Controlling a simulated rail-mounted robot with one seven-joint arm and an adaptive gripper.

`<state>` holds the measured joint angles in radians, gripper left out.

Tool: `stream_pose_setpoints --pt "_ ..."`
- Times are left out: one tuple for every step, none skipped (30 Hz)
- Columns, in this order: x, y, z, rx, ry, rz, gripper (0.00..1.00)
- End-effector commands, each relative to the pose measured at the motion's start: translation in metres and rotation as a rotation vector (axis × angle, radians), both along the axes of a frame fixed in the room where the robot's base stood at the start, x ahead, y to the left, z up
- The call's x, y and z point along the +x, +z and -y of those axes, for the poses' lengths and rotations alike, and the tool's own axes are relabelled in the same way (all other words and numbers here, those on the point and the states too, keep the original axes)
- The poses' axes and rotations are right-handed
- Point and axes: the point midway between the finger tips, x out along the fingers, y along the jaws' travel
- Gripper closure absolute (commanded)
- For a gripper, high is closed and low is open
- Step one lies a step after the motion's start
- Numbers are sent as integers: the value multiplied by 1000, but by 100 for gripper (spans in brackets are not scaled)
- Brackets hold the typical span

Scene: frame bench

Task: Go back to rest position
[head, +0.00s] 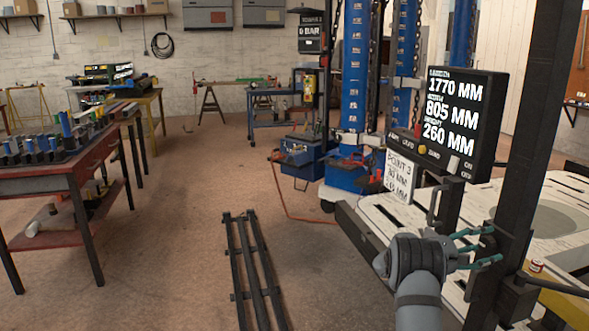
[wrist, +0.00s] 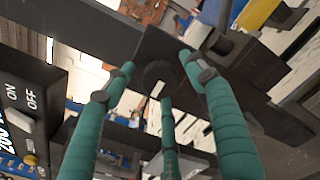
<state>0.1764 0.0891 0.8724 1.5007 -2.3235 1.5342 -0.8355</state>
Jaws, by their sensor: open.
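My gripper (head: 490,245) is at the lower right of the head view, beside the dark upright post (head: 532,120). Its green fingers point to the right. In the wrist view the fingers of my gripper (wrist: 158,76) are spread apart, with no object seen held between them. A dark plate with a round dark part lies behind the fingertips there. I cannot tell whether the fingers touch it. The display box (head: 455,120) stands just above and behind my gripper, showing 1770, 805 and 260 MM. Its ON/OFF switch (wrist: 22,118) shows at the left of the wrist view.
A pale slotted bench (head: 385,222) lies beneath and around my gripper. A note card (head: 399,176) stands below the display. Black rails (head: 250,270) lie on the floor. A red workbench (head: 60,170) stands left, with open floor between.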

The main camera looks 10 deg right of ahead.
Motion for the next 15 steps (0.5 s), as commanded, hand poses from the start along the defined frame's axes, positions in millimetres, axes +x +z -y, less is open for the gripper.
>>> stream_pose_setpoints --pt "0 7 0 -5 -1 -46 45" --pt "0 7 0 -9 -1 -71 45" --pt "0 6 0 -14 -2 -106 45" --pt "0 6 0 -17 -2 -129 45" --pt "0 5 0 -21 -1 -151 45" --pt "0 0 -8 -22 3 -148 45" --pt "0 0 -11 -21 2 -146 45" --pt "-1 -1 -14 -21 1 -147 45" --pt "-2 -1 -18 -22 1 -145 45" --pt "-2 -1 -20 -21 1 -145 45" --pt "-2 -1 -22 -21 1 -145 45" --pt "-3 -1 -24 -21 1 -145 45" --pt "-3 -1 -25 -21 0 -144 45" --pt "-4 -1 -26 -21 0 -143 45" --pt "-4 -1 -27 -21 -1 -144 45"
